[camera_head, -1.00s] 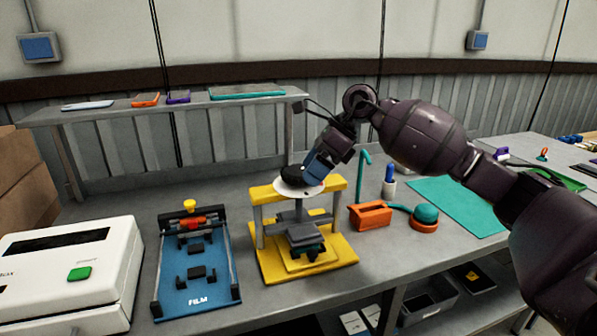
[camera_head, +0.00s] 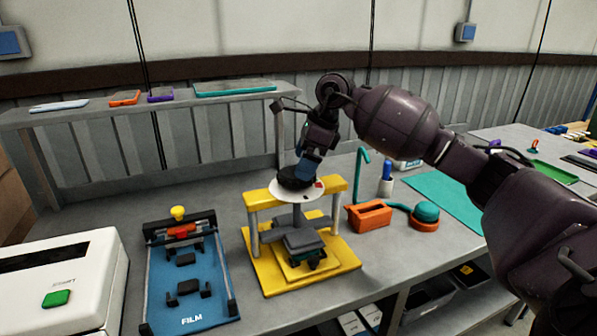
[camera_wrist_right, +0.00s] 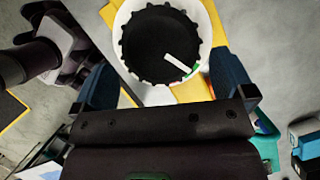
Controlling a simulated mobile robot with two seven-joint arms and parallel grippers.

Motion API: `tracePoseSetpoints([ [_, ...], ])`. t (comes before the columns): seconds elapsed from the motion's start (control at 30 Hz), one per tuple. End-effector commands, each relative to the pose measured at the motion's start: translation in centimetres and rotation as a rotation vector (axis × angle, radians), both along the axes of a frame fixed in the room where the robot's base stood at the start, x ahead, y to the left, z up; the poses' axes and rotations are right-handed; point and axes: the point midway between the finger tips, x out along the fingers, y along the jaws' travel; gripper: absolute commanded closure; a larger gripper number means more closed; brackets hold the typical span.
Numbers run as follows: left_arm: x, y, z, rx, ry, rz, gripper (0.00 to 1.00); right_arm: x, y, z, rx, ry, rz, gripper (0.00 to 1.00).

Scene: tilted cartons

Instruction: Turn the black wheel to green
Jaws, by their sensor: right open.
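The black wheel (camera_head: 294,178) has a notched rim and sits on a white round dial (camera_head: 283,194) on top of a yellow stand (camera_head: 260,268). In the right wrist view the wheel (camera_wrist_right: 150,40) carries a white pointer line (camera_wrist_right: 178,62) towards the lower right; its outer end is close to a green mark (camera_wrist_right: 193,72) on the dial. A red mark (camera_head: 319,184) shows on the dial in the head view. My right gripper (camera_head: 305,168) is open at the wheel, its blue fingers on either side; contact cannot be told. My left gripper is not in view.
A blue film device (camera_head: 188,285) and a white machine (camera_head: 75,280) stand to the left. An orange holder (camera_head: 370,215), a teal-topped button (camera_head: 426,212) and a teal hook (camera_head: 361,170) stand to the right. A shelf (camera_head: 130,112) runs behind.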

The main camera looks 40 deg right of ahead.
Motion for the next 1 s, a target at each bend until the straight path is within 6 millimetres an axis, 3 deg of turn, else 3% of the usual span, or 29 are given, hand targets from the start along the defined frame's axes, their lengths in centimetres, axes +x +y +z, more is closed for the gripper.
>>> tracePoseSetpoints([
  [0.23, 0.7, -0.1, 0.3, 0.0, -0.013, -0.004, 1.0, 0.6, 0.9, -2.6, 0.001, 0.001, 0.0, 0.0],
  [0.63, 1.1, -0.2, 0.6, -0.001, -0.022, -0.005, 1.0, 0.7, 1.1, -3.1, 0.0, 0.0, 0.0, 0.0],
  [0.87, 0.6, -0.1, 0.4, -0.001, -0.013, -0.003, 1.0, 0.7, 1.1, -3.1, 0.0, 0.0, 0.0, 0.33],
  [1.0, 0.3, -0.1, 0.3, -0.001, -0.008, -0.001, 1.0, 0.7, 1.0, -3.0, -0.001, -0.002, -0.024, 0.33],
])
